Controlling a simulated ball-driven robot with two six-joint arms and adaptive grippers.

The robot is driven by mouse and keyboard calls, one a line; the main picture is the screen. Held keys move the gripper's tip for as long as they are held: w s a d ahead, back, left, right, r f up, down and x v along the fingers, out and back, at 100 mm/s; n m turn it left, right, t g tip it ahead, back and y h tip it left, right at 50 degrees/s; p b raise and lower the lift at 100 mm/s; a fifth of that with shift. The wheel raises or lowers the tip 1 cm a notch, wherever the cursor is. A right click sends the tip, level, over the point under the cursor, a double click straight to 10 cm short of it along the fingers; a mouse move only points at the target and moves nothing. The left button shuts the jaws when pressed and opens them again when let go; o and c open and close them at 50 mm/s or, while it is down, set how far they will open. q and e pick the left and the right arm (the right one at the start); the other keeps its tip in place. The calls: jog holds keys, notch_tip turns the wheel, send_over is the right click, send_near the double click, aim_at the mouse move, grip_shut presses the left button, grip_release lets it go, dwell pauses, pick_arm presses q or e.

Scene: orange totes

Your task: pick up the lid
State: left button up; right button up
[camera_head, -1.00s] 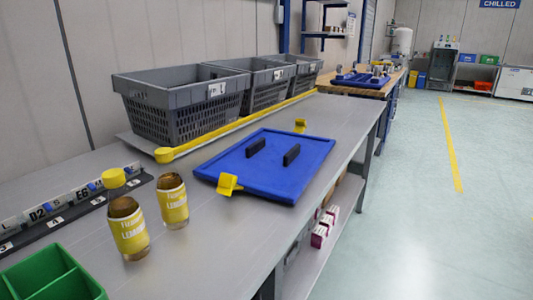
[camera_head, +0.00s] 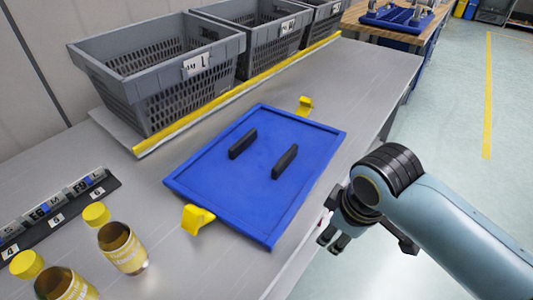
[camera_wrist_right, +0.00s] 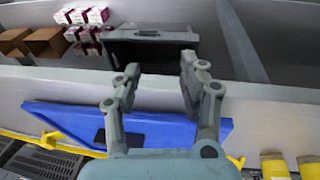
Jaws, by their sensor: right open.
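The blue lid (camera_head: 212,175) lies flat on the grey bench, with two upright black handles (camera_head: 285,161) on top. A yellow clip (camera_head: 197,219) sits at its near edge and another (camera_head: 305,105) at its far edge. My right gripper (camera_head: 333,240) is just off the bench's right edge, beside the lid and apart from it. In the right wrist view my gripper (camera_wrist_right: 160,64) is open and empty, and the lid (camera_wrist_right: 65,116) shows behind its fingers, partly hidden by them. My left gripper is not in view.
Grey crates (camera_head: 160,72) stand along the back behind a yellow strip (camera_head: 235,98). Bottles with yellow labels (camera_head: 122,248) stand at the near left beside a labelled black rail (camera_head: 60,210). Boxes (camera_wrist_right: 85,16) lie on a shelf below the bench.

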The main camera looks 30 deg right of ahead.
aim_at(287, 153)
jog(key=w+r+n, duration=0.2)
jog(key=w+n, duration=0.1)
jog(key=w+d+r+n+p, duration=0.1)
jog(key=w+n, duration=0.2)
jog(key=w, duration=0.1)
jog(key=w+r+n+g, duration=0.1)
jog(key=w+r+n, duration=0.1)
jog(key=w+n, duration=0.1)
jog(key=shift+w+d+r, duration=0.15)
jog(key=shift+w+r, duration=0.2)
jog(key=shift+w, duration=0.2)
jog(key=w+r+n, duration=0.2)
jog(key=w+n, duration=0.1)
jog(key=w+d+r+n+g, duration=0.1)
jog(key=w+r+n, duration=0.1)
jog(key=w+n, duration=0.1)
jog(key=w+r+n+p, duration=0.1)
jog(key=w+r+n, duration=0.1)
jog(key=w+n, duration=0.1)
jog(key=shift+d+r+g+y, duration=0.15)
jog(key=shift+r+g+y, duration=0.15)
jog(key=shift+y, duration=0.1)
jog(key=shift+f+n, duration=0.3)
jog(key=shift+n, duration=0.1)
notch_tip(287, 153, down, 5)
jog(key=shift+w+r, duration=0.1)
jog(key=shift+r, duration=0.1)
jog(key=f, duration=0.5)
jog(key=shift+w+f, duration=0.15)
jog(key=shift+w, duration=0.1)
